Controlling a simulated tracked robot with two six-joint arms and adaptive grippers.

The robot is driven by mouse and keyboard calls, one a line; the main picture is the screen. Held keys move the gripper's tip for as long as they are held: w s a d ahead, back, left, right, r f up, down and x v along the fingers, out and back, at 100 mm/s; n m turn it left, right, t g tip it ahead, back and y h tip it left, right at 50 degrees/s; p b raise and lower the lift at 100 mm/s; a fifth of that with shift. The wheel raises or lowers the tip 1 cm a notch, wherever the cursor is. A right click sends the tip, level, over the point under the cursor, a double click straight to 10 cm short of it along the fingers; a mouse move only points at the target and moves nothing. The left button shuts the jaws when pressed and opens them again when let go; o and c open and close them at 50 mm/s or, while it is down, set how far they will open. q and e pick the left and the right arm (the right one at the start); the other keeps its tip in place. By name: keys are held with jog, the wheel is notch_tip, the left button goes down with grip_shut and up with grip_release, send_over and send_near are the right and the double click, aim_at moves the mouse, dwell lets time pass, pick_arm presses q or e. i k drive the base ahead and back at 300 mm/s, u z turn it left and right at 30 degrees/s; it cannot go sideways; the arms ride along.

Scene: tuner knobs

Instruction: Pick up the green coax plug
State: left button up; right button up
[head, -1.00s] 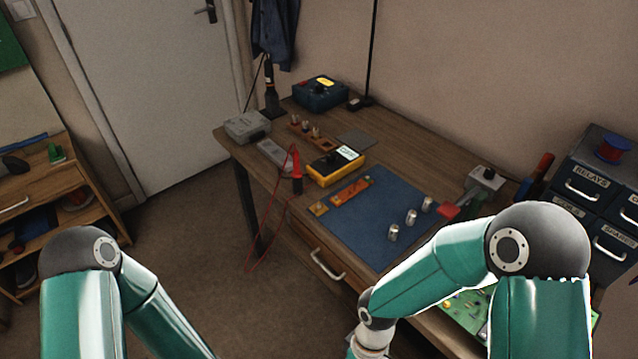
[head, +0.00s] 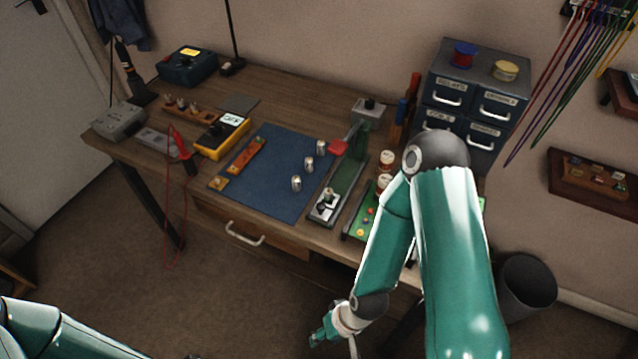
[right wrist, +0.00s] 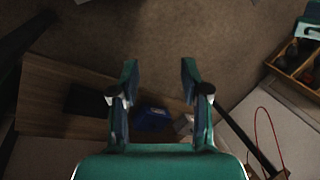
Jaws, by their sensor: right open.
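I cannot make out the green coax plug for sure in either view. A small metal fitting with a pale greenish top (head: 328,195) stands on a grey plate near the bench's front edge, too small to identify. My right gripper (head: 322,336) hangs low in front of the bench, below its top and apart from everything on it. In the right wrist view my right gripper (right wrist: 159,75) shows two spread fingers with nothing between them. My left arm shows at the bottom left of the head view, but its gripper is out of the picture.
A blue mat (head: 262,185) on the wooden bench bears several silver knobs and an orange strip. A green circuit board (head: 362,222) lies near the front edge, partly behind my right arm. A drawer cabinet (head: 475,95) stands at the back right; a dark bin (head: 527,285) is on the floor.

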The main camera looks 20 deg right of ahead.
aim_at(328, 191)
jog(key=z, duration=0.65)
jog(key=k, duration=1.2)
jog(key=u, duration=0.75)
jog(key=i, duration=1)
jog(key=z, duration=0.1)
